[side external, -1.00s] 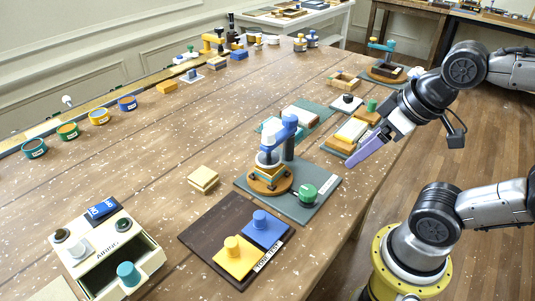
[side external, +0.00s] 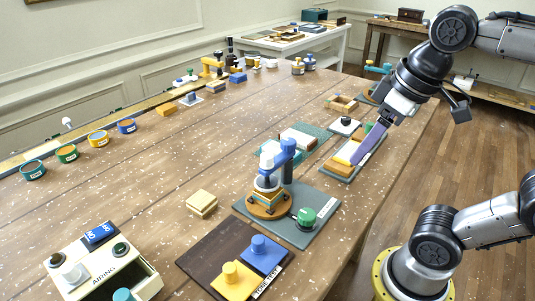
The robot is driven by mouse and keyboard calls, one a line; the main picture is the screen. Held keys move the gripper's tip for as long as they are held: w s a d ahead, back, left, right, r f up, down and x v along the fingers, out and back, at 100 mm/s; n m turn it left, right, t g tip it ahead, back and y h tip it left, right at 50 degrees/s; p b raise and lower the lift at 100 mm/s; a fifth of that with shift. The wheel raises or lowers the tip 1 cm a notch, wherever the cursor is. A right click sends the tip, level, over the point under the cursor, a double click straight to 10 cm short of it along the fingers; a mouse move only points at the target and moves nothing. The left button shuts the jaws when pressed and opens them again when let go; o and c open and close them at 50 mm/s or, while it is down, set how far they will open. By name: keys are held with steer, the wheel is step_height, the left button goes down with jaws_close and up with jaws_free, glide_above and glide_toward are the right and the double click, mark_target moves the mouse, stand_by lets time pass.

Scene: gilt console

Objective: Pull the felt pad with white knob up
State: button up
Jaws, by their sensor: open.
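A white knob (side external: 73,273) stands on top of the cream AIRING box (side external: 107,272) at the lower left. Any felt pad under it is not clear to see. My gripper (side external: 357,162) is at the right side of the table, far from that knob. Its purple fingers slant down to the left and overlap a tray with yellow and cream blocks (side external: 347,152); I cannot tell whether they touch it. The gripper is open, and no object shows between its fingers.
A press with a blue arm (side external: 283,155) stands mid-table on a green-grey mat (side external: 322,222) with a green knob (side external: 306,216). A dark board (side external: 205,262) holds blue and yellow knobbed pads. Several jars (side external: 98,139) line the left edge. The table's centre-left is mostly clear.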

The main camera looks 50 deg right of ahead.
steer(key=w+a+r+n+g, duration=0.1)
steer(key=w+a+r+g, duration=0.1)
steer(key=w+r, duration=0.65)
steer(key=n+g, duration=0.1)
steer(key=g, duration=0.1)
glide_above(268, 155)
steer(key=f, duration=0.1)
step_height(268, 155, down, 14)
steer(key=shift+r, duration=0.15)
steer(key=shift+a, duration=0.1)
jaws_close()
stand_by(0.9)
